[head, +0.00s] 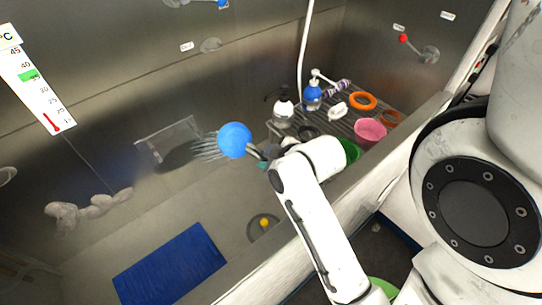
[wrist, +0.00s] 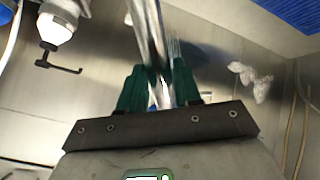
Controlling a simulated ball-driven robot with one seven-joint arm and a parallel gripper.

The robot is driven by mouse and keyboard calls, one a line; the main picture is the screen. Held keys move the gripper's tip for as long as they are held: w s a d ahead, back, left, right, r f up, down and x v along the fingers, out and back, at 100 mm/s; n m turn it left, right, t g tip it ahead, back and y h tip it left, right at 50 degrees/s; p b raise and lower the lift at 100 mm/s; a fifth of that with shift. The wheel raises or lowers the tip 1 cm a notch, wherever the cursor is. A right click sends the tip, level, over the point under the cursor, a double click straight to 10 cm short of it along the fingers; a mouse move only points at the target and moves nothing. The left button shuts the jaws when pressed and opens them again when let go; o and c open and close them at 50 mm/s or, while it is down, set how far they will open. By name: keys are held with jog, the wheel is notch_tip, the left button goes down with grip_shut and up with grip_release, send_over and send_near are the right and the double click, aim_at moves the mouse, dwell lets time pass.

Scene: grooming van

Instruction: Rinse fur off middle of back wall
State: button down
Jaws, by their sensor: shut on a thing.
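My gripper (head: 262,153) is shut on the metal handle of a shower head (head: 235,140) with a round blue face. In the wrist view my green fingertips (wrist: 160,88) close around the handle (wrist: 148,35). Pale streaks of water (head: 207,147) leave the head toward the left, onto the steel back wall (head: 120,105). A lumpy pale-grey clump of fur (head: 88,210) clings low on the wall at the left, well apart from the spray. The fur also shows in the wrist view as whitish lumps (wrist: 250,80), right of my fingers.
A blue mat (head: 172,268) and a drain with a yellow thing (head: 264,222) lie on the tub floor. A thermometer strip (head: 40,85) hangs on the left. Bottles (head: 312,95), a pink bowl (head: 370,132) and orange rings (head: 362,101) crowd the rack at right.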

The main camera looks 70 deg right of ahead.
jog(key=shift+w+a, duration=0.15)
jog(key=shift+s+d+p, duration=0.35)
jog(key=shift+d, duration=0.15)
jog(key=shift+r, duration=0.1)
notch_tip(320, 180, up, 5)
jog(key=p, duration=0.5)
jog(key=shift+r+p, duration=0.6)
jog(key=shift+r, duration=0.4)
